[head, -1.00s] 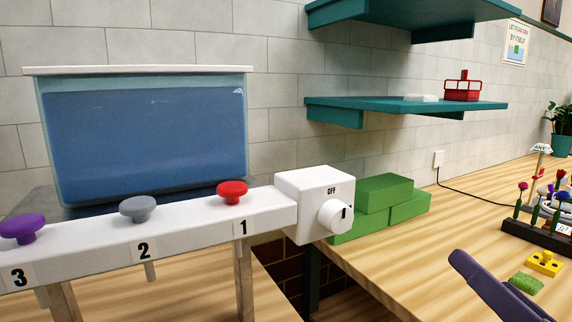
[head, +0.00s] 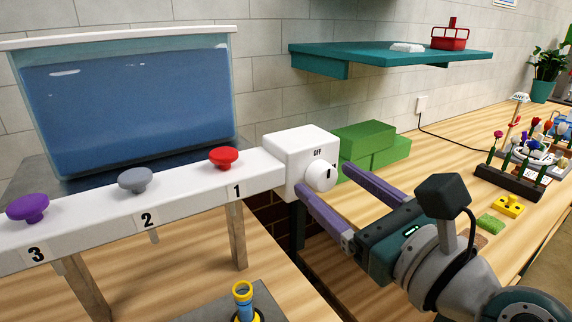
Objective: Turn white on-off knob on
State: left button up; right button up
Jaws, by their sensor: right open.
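The white on-off knob (head: 320,177) sits on the front of a white box (head: 290,148) at the right end of the white bar. "OFF" is printed above the knob, and a dark mark shows at the knob's right side. My right gripper (head: 331,180) comes in from the right with its two purple fingers spread. One finger lies below the knob and the other to its right. The jaws are open, and I cannot tell whether a finger touches the knob. My left gripper is not in view.
The white bar (head: 190,193) carries red, grey and purple knobs below a tank of blue liquid (head: 125,105). Green blocks (head: 378,137) lie behind the white box. A blue and yellow object (head: 243,300) stands at the bottom. A flower rack (head: 510,182) is at right.

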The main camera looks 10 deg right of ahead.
jog(key=shift+w, duration=0.1)
grip_shut()
dwell(0.6)
